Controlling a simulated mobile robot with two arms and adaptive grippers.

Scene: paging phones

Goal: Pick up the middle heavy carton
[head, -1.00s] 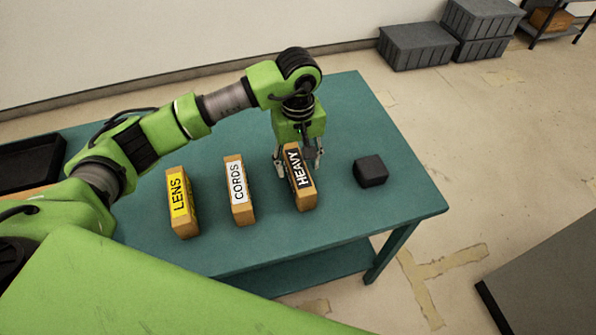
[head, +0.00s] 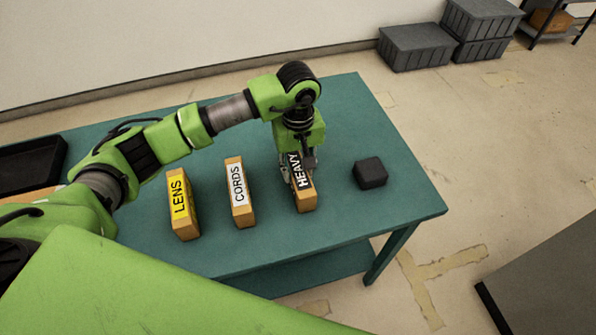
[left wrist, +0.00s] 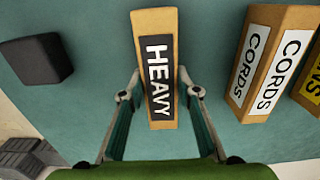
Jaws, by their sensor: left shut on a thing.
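The heavy carton (head: 306,200) is a tan box with a black label reading HEAVY. It stands on the teal table at the right end of a row of three cartons. My left gripper (head: 300,178) is over it from behind, shut on it, hiding part of its far end. In the left wrist view the carton (left wrist: 156,22) lies between the two fingers of the gripper (left wrist: 159,95). The carton appears to rest on the table. My right gripper is not in view.
A black block (head: 370,173) sits to the right. A black tray (head: 30,165) is at the far left. The table's front strip is clear.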

